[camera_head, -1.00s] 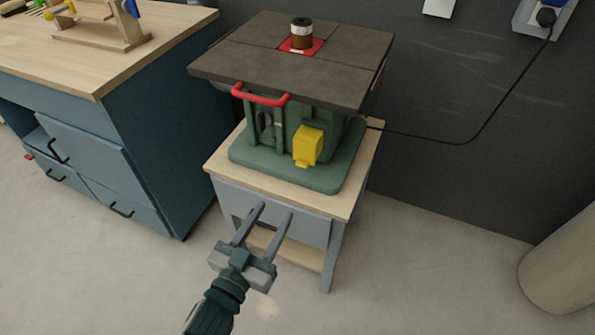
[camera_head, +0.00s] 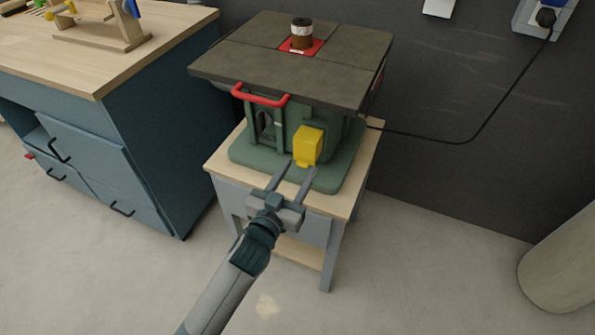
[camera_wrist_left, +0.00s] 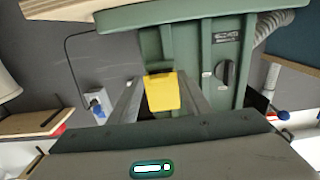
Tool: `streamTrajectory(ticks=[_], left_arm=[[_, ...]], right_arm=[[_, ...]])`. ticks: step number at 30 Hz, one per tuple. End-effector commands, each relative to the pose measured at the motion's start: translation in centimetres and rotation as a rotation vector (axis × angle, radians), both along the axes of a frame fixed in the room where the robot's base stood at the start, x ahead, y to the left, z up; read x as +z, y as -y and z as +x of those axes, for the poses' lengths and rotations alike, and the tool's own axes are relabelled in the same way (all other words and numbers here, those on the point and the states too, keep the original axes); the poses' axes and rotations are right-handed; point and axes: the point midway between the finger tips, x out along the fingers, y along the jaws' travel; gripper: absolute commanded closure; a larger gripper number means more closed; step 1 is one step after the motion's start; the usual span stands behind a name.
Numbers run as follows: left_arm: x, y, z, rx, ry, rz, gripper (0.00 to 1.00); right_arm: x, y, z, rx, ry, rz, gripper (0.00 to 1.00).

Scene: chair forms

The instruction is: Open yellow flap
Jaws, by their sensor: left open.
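The yellow flap (camera_head: 308,146) is on the front of the green machine (camera_head: 265,155), with a small lip at its lower edge. It looks closed over the box behind it. My left gripper (camera_head: 302,168) is open and empty, its two fingertips just below and in front of the flap. In the left wrist view the yellow flap (camera_wrist_left: 162,92) shows between the two grey fingers (camera_wrist_left: 162,80), one on each side. I cannot tell whether either finger touches it. My right gripper is not in view.
The machine stands on a small wooden-topped stand (camera_head: 222,160), under a dark tabletop (camera_head: 345,60) with a red handle (camera_head: 260,97) at its front edge. A blue workbench (camera_head: 150,150) is at the left. A black cable (camera_head: 440,142) runs to the wall.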

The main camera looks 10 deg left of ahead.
Motion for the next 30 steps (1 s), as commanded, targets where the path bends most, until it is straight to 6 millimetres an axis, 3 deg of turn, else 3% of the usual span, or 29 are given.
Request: streamTrajectory(ticks=[11,16,26,30], left_arm=[[0.0,0.1,0.3,0.000,-0.001,-0.001,0.59],[0.0,0.1,0.3,0.000,0.000,-0.001,0.99],[0.1,0.1,0.3,0.000,-0.003,0.000,1.00],[0.2,0.1,0.2,0.000,-0.010,0.002,1.00]], right_arm=[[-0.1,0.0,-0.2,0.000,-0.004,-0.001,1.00],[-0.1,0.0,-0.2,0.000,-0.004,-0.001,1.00],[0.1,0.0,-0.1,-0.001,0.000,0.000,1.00],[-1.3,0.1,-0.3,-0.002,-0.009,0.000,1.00]])
